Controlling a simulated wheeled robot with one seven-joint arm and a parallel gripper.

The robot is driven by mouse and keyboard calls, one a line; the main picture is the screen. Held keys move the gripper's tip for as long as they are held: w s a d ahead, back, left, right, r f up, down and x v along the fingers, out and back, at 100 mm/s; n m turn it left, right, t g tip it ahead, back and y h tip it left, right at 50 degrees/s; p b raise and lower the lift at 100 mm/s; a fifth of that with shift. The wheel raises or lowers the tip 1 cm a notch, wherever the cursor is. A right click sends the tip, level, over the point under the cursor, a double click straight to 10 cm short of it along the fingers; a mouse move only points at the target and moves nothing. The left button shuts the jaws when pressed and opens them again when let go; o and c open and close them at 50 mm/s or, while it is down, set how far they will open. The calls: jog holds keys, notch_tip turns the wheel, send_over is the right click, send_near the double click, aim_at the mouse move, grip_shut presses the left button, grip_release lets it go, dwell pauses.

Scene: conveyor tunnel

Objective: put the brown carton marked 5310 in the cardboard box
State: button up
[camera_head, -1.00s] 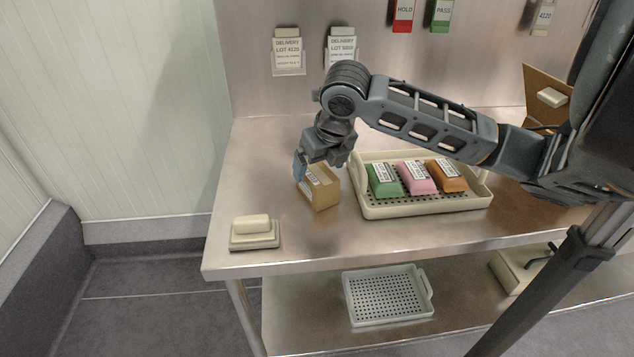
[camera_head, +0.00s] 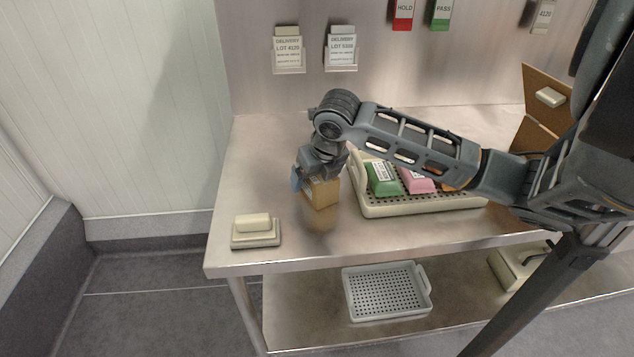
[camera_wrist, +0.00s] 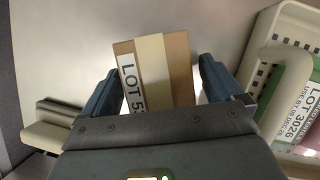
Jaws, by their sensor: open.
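The brown carton (camera_head: 322,194) stands on the steel table, left of the cream tray. In the wrist view the carton (camera_wrist: 178,62) has a pale tape strip and a white label reading "LOT 53", the rest of it hidden. My gripper (camera_wrist: 160,76) is open, with one blue finger on each side of the carton. A gap shows on the right side; contact on the left is unclear. In the head view my gripper (camera_head: 312,180) covers the carton's upper part. The cardboard box (camera_head: 541,140) is at the far right, partly hidden behind my arm.
The cream tray (camera_head: 420,206) holds green (camera_head: 382,180), pink (camera_head: 416,180) and orange packs, the orange mostly behind my arm. A cream block on a base (camera_head: 255,231) sits at the front left. A grey perforated tray (camera_head: 388,292) is on the lower shelf.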

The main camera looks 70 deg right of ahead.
jog(key=shift+f+b, duration=0.2)
jog(key=shift+b, duration=0.15)
dwell(0.5)
jog(key=c, duration=1.3)
